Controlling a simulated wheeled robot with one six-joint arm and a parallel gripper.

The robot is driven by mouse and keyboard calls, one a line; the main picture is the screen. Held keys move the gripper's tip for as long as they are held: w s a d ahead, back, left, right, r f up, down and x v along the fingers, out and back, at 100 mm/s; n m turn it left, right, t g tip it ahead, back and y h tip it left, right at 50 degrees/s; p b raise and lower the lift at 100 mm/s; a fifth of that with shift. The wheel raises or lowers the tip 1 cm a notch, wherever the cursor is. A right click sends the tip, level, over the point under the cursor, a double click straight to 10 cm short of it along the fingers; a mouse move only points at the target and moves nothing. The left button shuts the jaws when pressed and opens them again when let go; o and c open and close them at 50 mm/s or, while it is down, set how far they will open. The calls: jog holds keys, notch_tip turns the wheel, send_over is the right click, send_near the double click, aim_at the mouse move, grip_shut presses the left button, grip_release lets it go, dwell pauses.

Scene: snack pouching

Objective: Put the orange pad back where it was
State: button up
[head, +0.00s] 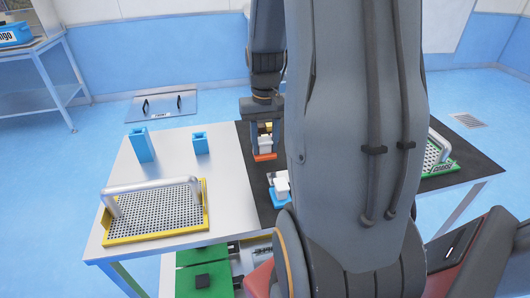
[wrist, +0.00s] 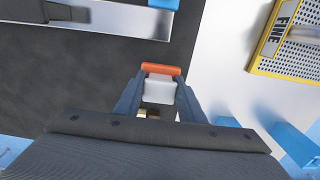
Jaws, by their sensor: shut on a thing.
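The orange pad (head: 264,157) is a flat orange piece under a white block. It also shows in the wrist view (wrist: 161,70), with the white block (wrist: 159,88) between the fingers. My gripper (wrist: 158,88) is shut on the white block of the orange pad. In the head view, my gripper (head: 264,142) points down near the left edge of the black mat (head: 244,185). I cannot tell whether the pad touches the mat or hangs above it. My arm hides much of the mat.
A white-and-blue piece (head: 281,188) stands in front of the pad. Two blue holders (head: 142,146) (head: 201,143) stand on the left of the table. A yellow-rimmed perforated tray (head: 112,239) lies front left; a green-rimmed one (head: 428,172) is at right. Bare metal lies between holders and mat.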

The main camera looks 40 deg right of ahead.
aim_at(265, 153)
jog(key=shift+f, duration=1.7)
jog(key=shift+f, duration=0.2)
jog(key=o, duration=1)
notch_tip(265, 153, up, 12)
jog(key=shift+r+b, duration=0.2)
jog(key=shift+b, duration=0.4)
